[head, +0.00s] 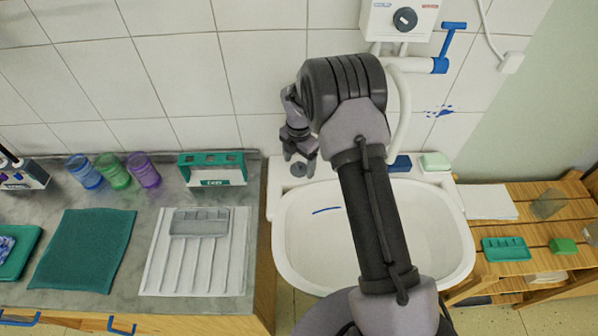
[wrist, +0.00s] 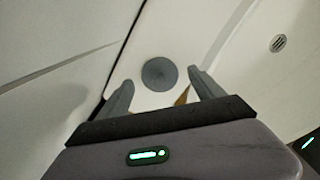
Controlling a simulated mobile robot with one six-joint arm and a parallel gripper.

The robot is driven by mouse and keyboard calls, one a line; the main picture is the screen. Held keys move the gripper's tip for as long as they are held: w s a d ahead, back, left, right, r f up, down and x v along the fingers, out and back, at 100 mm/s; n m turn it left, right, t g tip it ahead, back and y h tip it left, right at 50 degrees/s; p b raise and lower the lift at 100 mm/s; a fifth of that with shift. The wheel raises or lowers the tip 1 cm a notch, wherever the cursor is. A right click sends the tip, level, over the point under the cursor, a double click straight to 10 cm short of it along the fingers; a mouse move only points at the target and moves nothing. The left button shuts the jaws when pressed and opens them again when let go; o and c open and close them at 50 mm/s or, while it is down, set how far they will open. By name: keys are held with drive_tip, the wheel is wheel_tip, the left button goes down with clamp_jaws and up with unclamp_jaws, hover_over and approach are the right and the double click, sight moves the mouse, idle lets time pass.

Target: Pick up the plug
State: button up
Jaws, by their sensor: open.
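The plug (head: 299,169) is a small dark grey disc on the left back ledge of the white sink (head: 283,245). In the wrist view the plug (wrist: 159,73) shows whole, centred between my two fingertips and beyond them. My gripper (head: 299,162) is open and empty, pointing down over that ledge close to the plug. The wrist view shows its fingers (wrist: 160,80) apart on either side of the disc. How much height lies between the fingertips and the plug is hard to tell.
A teal holder (head: 212,170) stands on the counter left of the ledge, near a ribbed draining tray (head: 190,270) and several coloured cups. The tiled wall rises close behind. A blue block (head: 400,163) and a green soap-like block (head: 435,161) sit on the ledge to the right.

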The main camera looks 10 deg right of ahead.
drive_tip(key=shift+f, duration=0.4)
drive_tip(key=shift+r, duration=0.15)
drive_tip(key=shift+c, duration=0.8)
drive_tip(key=c, duration=1.3)
